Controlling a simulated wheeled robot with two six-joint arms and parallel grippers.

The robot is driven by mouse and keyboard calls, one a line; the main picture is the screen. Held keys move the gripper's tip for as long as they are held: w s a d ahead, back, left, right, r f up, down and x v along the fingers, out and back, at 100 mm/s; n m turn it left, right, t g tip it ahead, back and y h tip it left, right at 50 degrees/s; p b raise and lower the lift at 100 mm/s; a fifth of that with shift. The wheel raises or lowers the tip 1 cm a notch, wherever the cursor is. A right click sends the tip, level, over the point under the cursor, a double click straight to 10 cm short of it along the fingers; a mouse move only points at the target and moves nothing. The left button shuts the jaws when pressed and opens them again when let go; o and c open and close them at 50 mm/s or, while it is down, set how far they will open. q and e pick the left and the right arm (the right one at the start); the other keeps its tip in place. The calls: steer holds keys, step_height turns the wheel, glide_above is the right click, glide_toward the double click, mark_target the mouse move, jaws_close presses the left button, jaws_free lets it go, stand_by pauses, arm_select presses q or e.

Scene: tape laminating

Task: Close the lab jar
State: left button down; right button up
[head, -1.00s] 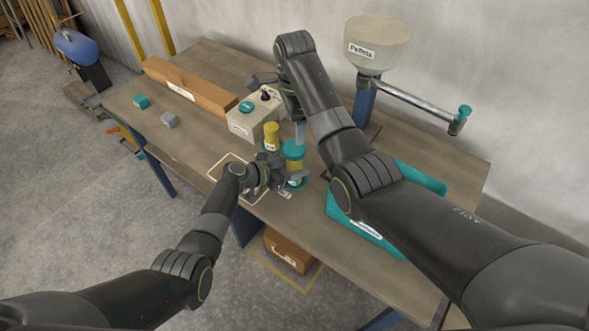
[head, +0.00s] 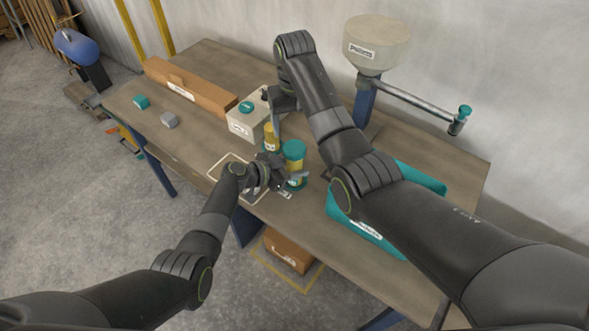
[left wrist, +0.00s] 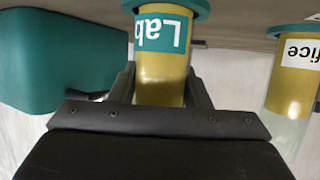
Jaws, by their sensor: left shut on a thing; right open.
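The lab jar (head: 295,167) stands upright on the table, with yellow contents and a teal base. A teal lid (head: 294,149) sits on its top; I cannot tell how tightly. My left gripper (head: 283,178) is shut around the jar's body from the left. The left wrist view, with the table at the top, shows the jar's "Lab" label (left wrist: 162,38) and its yellow body between the fingers; the jar's top is hidden there. My right gripper (head: 277,115) is open and empty, above and behind the jar, apart from the lid and near the yellow office jar.
The office jar (head: 270,137) stands just behind the lab jar and also shows in the left wrist view (left wrist: 293,88). A beige box (head: 245,122) with a teal knob is behind it. A teal tray (head: 425,177) lies right, partly under my right arm.

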mark_target(294, 148)
steer(key=n, duration=1.8)
steer(key=shift+n, duration=0.3)
steer(key=n, duration=0.6)
steer(key=shift+n, duration=0.4)
steer(key=shift+f, duration=4)
